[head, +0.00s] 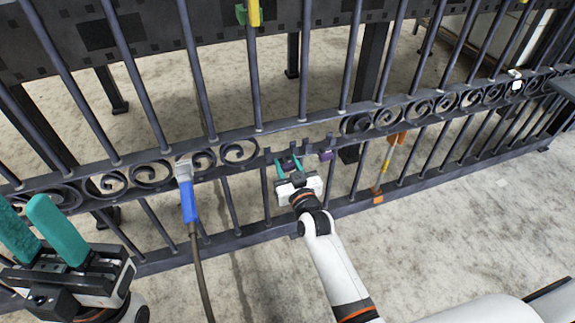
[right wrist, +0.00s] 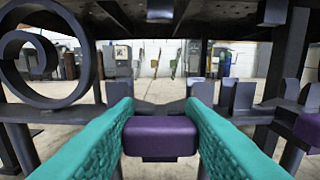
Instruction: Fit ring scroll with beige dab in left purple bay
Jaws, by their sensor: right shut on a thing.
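My right gripper (head: 287,168) is at the gap in the gate's scroll row. Its teal fingers sit on both sides of a purple block (right wrist: 160,137), shut on it. A second purple block (head: 326,155) is to the right, and shows at the right edge of the wrist view (right wrist: 308,128). Short dark uprights (head: 294,147) stand in the gap, and I see no scroll between them. I cannot pick out a ring scroll with a beige dab. My left gripper (head: 27,220) is at lower left, its teal fingers apart and empty.
The dark gate (head: 200,143) has scrolls either side of the gap. A blue-handled tool (head: 188,200) with a cable hangs on it left of the gap. A yellow-and-orange tool (head: 385,165) is on the right. A small pale patch (head: 516,85) shows farther right. Concrete floor (head: 440,230) is clear.

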